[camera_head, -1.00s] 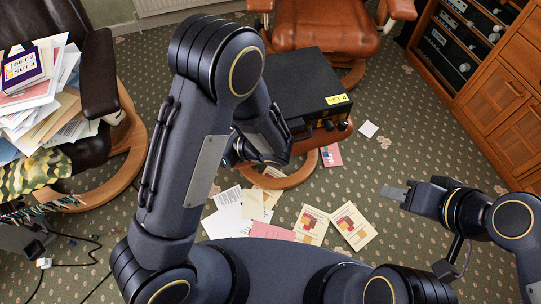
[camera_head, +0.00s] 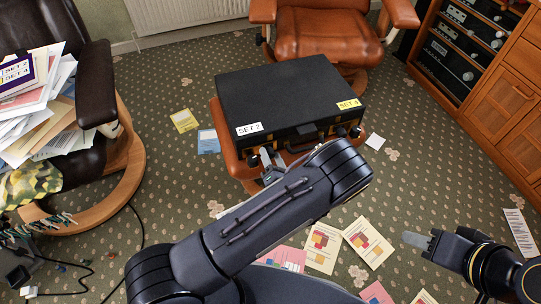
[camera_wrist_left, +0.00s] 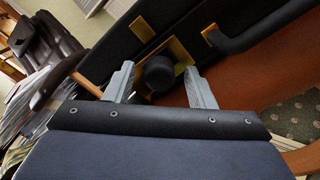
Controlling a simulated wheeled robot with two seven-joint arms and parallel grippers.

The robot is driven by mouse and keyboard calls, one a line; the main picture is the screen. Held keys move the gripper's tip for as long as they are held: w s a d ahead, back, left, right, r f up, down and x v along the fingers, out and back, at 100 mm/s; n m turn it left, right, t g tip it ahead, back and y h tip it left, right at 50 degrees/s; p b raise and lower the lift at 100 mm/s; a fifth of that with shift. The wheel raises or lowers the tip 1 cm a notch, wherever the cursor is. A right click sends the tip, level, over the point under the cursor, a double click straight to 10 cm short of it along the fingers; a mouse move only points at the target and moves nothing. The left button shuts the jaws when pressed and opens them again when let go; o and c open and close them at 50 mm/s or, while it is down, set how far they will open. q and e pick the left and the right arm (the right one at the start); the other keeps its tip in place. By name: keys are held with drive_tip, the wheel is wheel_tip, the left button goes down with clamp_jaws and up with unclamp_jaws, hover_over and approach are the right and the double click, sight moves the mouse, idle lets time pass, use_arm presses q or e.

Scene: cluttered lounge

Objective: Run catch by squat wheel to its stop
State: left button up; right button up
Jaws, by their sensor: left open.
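A black case (camera_head: 285,92) lies shut on a brown leather footstool, with a white SET 2 label (camera_head: 249,129) at its left front and a yellow SET 4 label (camera_head: 348,104) at its right. My left gripper (camera_head: 268,161) is at the left part of the case's front. In the left wrist view, its open fingers (camera_wrist_left: 160,85) are either side of a short round black knob (camera_wrist_left: 158,72) beside brass plates; I see no clear contact. Dark knobs (camera_head: 347,132) also show at the right front. My right gripper (camera_head: 417,240) is away from the case, low on the right.
A carry handle (camera_wrist_left: 262,28) is close by on the case front. A dark chair (camera_head: 88,70) piled with papers stands left, a brown armchair (camera_head: 325,35) behind, and a wooden cabinet (camera_head: 500,85) right. Papers (camera_head: 323,248) litter the carpet; my left forearm hides part of it.

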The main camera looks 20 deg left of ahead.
use_arm(q)
drive_tip(key=shift+x, duration=0.85)
drive_tip(key=c, duration=1)
drive_tip(key=shift+w+d, duration=0.25)
drive_tip(key=shift+d, duration=0.25)
drive_tip(key=shift+w+d, duration=0.3)
drive_tip(key=shift+d, duration=0.15)
drive_tip(key=o, duration=1)
drive_tip(key=p+v, duration=0.1)
drive_tip(key=v, duration=0.6)
drive_tip(key=shift+s+d, duration=0.2)
drive_tip(key=shift+s, duration=0.15)
